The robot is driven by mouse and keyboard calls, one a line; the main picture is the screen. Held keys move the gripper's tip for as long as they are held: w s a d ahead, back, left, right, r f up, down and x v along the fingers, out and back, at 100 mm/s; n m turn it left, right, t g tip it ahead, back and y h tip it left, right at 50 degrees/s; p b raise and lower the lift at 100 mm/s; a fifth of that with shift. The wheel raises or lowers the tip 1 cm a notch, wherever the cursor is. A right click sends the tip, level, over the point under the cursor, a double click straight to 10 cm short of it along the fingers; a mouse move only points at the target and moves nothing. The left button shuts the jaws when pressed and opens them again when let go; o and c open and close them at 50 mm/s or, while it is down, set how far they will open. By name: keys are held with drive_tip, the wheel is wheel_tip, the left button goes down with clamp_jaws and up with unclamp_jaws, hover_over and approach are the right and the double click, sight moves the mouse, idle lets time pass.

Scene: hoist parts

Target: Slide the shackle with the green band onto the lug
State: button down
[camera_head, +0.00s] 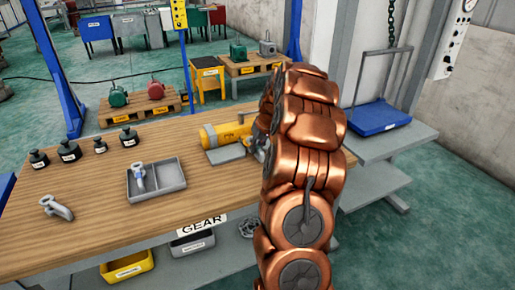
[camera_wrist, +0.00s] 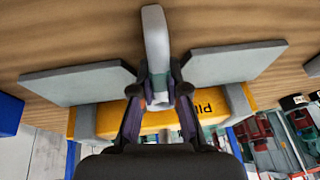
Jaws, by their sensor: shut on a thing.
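My gripper (camera_wrist: 160,90) is shut on a pale grey shackle (camera_wrist: 155,38) in the wrist view. A dull green band (camera_wrist: 159,82) shows on the shackle between the fingertips. The shackle's far end points up in the picture, over the wooden bench. Behind the fingers is a yellow block with black letters (camera_wrist: 115,116), with a grey plate to each side. In the head view the yellow unit (camera_head: 222,133) lies on the bench just left of my arm, which hides most of my gripper. I cannot make out the lug or whether the shackle touches it.
A grey tray (camera_head: 169,172) on the bench holds another shackle (camera_head: 138,178). A loose shackle (camera_head: 56,207) lies at the left. Several dark weights (camera_head: 69,150) stand along the back left. A blue platform (camera_head: 376,119) is on the right. The bench front between tray and arm is clear.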

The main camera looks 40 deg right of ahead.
drive_tip(key=shift+w+d, duration=0.2)
drive_tip(key=shift+w, duration=0.35)
drive_tip(key=shift+w+d, duration=0.15)
drive_tip(key=shift+w, duration=0.35)
drive_tip(key=c, duration=1.1)
unclamp_jaws()
drive_tip(key=shift+r, duration=0.1)
drive_tip(key=v, duration=1.2)
